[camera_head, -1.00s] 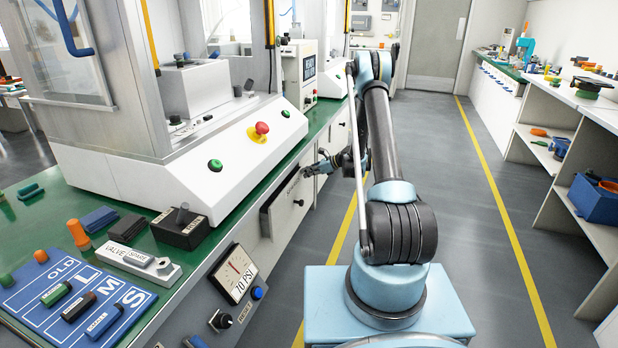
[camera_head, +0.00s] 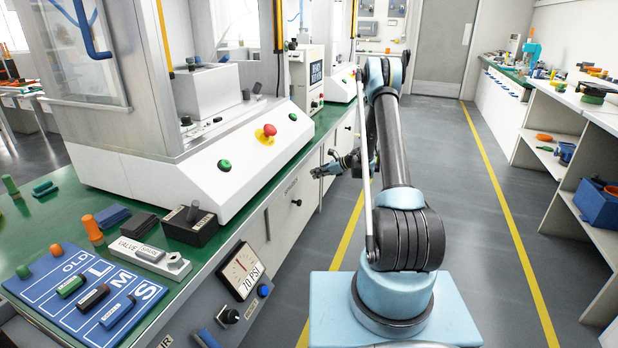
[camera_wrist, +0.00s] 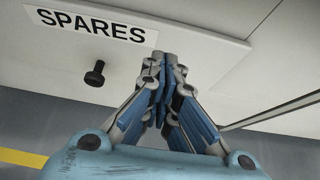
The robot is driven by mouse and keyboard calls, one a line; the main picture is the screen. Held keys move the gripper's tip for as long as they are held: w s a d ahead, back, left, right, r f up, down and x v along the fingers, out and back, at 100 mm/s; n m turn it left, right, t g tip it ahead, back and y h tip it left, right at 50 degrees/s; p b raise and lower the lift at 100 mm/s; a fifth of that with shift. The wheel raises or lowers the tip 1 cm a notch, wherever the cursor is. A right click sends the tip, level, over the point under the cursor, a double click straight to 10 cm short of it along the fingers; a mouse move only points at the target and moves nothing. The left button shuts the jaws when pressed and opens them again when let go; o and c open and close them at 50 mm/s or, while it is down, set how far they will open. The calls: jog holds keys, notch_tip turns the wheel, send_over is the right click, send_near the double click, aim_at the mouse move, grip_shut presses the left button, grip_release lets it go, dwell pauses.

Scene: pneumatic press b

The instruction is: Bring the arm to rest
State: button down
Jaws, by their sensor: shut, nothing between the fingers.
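My gripper (camera_head: 318,173) is shut and empty, beside the front of the press bench. In the wrist view its fingertips (camera_wrist: 166,58) meet in front of the white drawer labelled SPARES (camera_wrist: 205,45), to the right of its black knob (camera_wrist: 95,73). I cannot tell from this view how wide the gap to the drawer front is. The drawer also shows in the head view (camera_head: 281,213), looking flush or nearly flush with the bench. My arm (camera_head: 393,140) reaches forward and bends down toward the bench side.
The green bench (camera_head: 45,235) runs along the left, with a press (camera_head: 190,175), a pressure gauge (camera_head: 241,271) and a blue sorting board (camera_head: 60,305). White shelves (camera_head: 560,120) with a blue bin (camera_head: 600,203) stand at the right. The grey aisle floor (camera_head: 465,215) between is clear.

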jog(key=s+d+r+n+g+h, duration=0.1)
jog(key=s+d+r+n, duration=0.25)
jog(key=s+r, duration=0.45)
jog(key=s+d+r+n+h, duration=0.2)
jog(key=s+d+r, duration=0.25)
jog(key=r, duration=0.65)
jog(key=s+d+r+n+h, duration=0.1)
jog(key=s+r+n, duration=0.25)
jog(key=s, duration=0.45)
jog(key=s+r+n+h, duration=0.2)
jog(key=s+r, duration=0.3)
jog(key=s, duration=0.4)
jog(key=s+d+f+n+h, duration=0.1)
jog(key=s+d+f+n, duration=0.1)
jog(key=s, duration=0.8)
jog(key=s+d+f+n+h, duration=0.2)
jog(key=s+d+n, duration=0.2)
jog(key=s, duration=0.6)
jog(key=s+d+f+n+g+h, duration=0.1)
jog(key=s+n, duration=0.4)
jog(key=s, duration=0.5)
jog(key=shift+s+d+f+h, duration=0.4)
jog(key=shift+d+f+h, duration=0.2)
jog(key=shift+d, duration=0.4)
